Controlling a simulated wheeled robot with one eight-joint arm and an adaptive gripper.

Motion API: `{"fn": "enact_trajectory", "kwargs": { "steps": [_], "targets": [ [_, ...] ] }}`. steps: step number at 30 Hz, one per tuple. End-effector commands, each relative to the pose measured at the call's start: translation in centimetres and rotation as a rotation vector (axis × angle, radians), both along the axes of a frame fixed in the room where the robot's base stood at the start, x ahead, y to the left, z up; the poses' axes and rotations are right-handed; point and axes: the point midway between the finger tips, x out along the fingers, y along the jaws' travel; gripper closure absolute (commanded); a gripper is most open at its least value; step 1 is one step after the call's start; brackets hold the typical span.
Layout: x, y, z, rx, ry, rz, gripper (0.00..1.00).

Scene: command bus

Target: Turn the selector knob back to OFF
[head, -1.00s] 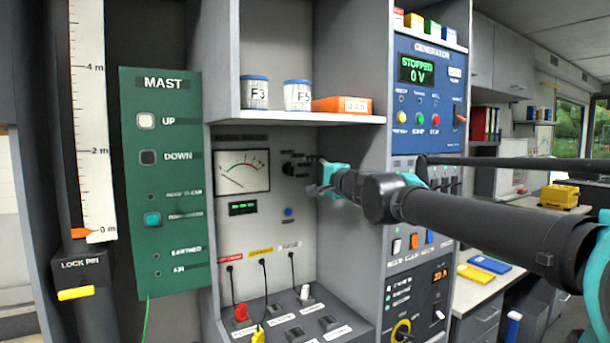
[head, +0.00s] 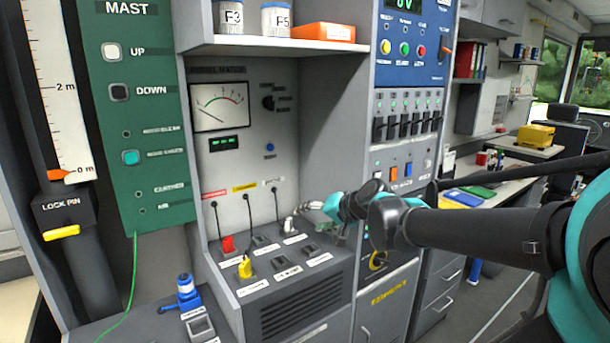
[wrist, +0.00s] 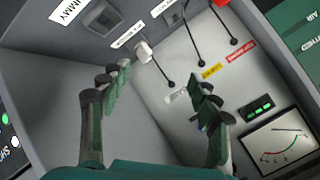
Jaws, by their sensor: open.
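A black selector knob (head: 268,103) with small labels beside it is on the grey panel right of the needle meter (head: 221,107). Its pointer is too small to read. I cannot make the knob out in the wrist view. My gripper (head: 308,214) is well below and right of the knob, apart from it, near the white plug on the sloped socket console. In the wrist view my gripper (wrist: 160,80) is open and empty, with the white plug (wrist: 143,50) beyond the gap between its fingers. The meter (wrist: 281,146) shows at lower right there.
A sloped socket console (head: 300,285) holds a red plug (head: 228,243) and a yellow plug (head: 245,268) with black cables. A shelf (head: 275,43) with tins overhangs the panel. A side wall (head: 335,120) bounds the recess; a yellow-ringed knob (head: 378,261) is beyond it.

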Motion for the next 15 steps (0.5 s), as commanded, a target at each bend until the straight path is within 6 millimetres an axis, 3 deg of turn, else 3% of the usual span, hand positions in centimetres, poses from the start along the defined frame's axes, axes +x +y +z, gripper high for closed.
{"fn": "enact_trajectory", "kwargs": {
  "steps": [1,3,9,15],
  "targets": [
    [-1.5,-1.4,-2.9,-0.075,0.023,0.011,0.38],
    [-3.6,-3.5,-6.7,-0.186,0.062,0.027,0.38],
    [-10.4,-10.3,-15.9,-0.485,0.196,0.048,0.38],
    [-15.7,-15.5,-20.7,-0.683,0.306,0.039,0.38]
  ]
}}
